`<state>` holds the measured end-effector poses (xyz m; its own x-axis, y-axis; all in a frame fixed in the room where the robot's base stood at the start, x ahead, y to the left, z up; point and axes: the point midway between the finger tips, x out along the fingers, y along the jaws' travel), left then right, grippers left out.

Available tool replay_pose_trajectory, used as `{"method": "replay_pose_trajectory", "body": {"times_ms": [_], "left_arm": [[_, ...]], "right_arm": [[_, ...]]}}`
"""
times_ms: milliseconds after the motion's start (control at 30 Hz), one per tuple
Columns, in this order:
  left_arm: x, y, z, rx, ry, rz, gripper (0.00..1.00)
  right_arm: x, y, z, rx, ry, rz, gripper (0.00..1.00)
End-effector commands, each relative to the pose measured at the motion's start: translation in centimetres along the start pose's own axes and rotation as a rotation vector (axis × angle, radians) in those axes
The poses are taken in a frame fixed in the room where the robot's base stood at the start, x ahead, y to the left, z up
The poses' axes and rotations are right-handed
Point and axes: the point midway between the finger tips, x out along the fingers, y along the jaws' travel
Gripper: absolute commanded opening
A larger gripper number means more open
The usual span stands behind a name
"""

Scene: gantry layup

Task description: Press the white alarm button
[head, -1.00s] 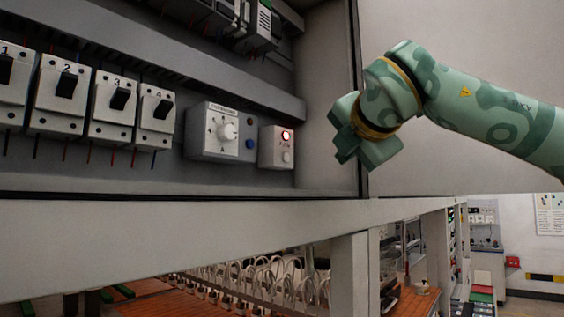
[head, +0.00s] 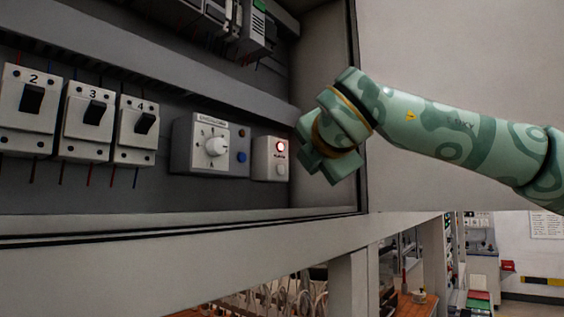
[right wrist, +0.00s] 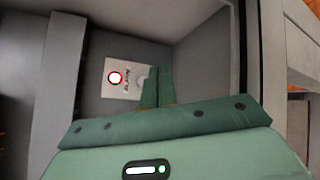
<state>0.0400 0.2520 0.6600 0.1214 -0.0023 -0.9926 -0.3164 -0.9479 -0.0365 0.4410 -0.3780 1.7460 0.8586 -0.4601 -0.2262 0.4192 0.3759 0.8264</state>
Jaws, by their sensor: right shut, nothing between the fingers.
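The alarm box (head: 262,158) is a small pale box at the right end of the panel row. My right gripper (head: 308,152) is just right of the box in the head view. Its fingers (right wrist: 157,86) are shut and empty. Contact with the button is not visible. My left gripper is not in view.
Several numbered breaker switches (head: 136,130) line the left. The cabinet's side wall (head: 325,60) stands close behind my right gripper, and its lower ledge (head: 180,250) runs below.

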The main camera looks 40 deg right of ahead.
Motion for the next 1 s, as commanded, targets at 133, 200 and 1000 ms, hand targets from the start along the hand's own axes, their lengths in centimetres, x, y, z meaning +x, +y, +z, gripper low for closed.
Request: {"method": "replay_pose_trajectory", "body": {"times_ms": [133, 200, 1000], "left_arm": [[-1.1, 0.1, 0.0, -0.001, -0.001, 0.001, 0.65], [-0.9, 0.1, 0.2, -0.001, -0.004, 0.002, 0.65], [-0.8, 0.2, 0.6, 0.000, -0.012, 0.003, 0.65]], "right_arm": [[1.3, 1.2, -1.0, -0.002, 0.000, 0.000, 0.00], [1.9, 1.4, -1.4, -0.001, 0.000, -0.001, 0.00], [3.0, 2.2, -2.2, 0.000, 0.000, 0.001, 0.00]]}}
